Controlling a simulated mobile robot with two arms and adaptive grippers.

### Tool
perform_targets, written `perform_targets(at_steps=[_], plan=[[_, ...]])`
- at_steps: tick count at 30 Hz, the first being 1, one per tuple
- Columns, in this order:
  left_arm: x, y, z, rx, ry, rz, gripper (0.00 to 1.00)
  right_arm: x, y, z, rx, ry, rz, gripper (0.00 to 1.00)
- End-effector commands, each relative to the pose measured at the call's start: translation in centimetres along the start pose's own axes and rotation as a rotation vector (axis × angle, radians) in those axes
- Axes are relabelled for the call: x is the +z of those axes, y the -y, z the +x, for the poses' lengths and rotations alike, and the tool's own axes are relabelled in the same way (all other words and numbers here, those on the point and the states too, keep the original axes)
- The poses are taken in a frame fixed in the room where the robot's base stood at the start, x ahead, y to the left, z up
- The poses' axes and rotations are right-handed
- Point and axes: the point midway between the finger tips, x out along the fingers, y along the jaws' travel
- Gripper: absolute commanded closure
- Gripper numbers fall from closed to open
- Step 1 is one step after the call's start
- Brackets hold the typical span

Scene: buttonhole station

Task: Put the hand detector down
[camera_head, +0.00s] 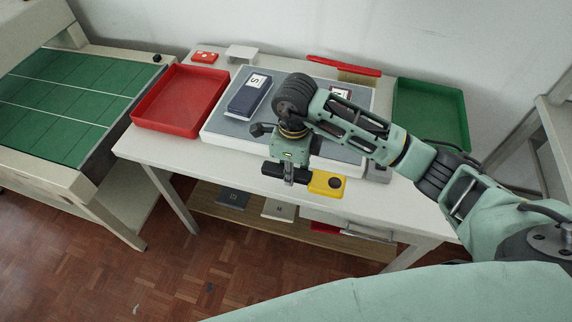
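The hand detector (327,183) has a yellow head with a dark round spot and a black handle. My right gripper (289,178) comes in from the right and is shut on the black handle, with the yellow head pointing right. The detector shows against the front strip of the white table (170,148); whether it touches the tabletop or hangs above it, I cannot tell. My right arm hides part of the grey mat behind it. My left gripper is not in view.
A red tray (178,122) stands left and a green tray (432,138) right. Between them, a grey mat (222,122) holds a dark blue box (248,98). A red bar (343,66) is at the back. A lower shelf (290,228) holds several items. A green-topped conveyor (60,105) stands left.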

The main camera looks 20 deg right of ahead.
Motion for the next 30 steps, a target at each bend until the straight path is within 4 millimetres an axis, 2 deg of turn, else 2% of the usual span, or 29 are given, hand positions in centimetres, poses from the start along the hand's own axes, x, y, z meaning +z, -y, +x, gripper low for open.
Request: perform_targets(at_steps=[3,9,11,19,30], plan=[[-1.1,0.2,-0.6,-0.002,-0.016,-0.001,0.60,1.5,1.4,1.0,0.000,0.000,0.001,0.98],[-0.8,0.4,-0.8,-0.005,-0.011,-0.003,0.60,2.5,2.5,2.1,-0.001,0.000,-0.001,0.98],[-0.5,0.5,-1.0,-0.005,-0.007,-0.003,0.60,2.5,2.6,2.4,0.000,-0.001,0.000,0.98],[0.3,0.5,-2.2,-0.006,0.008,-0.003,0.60,2.5,2.6,5.8,0.001,0.000,0.000,0.98],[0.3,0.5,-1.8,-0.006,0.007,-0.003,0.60,2.5,2.6,6.5,-0.002,0.001,-0.002,0.98]])
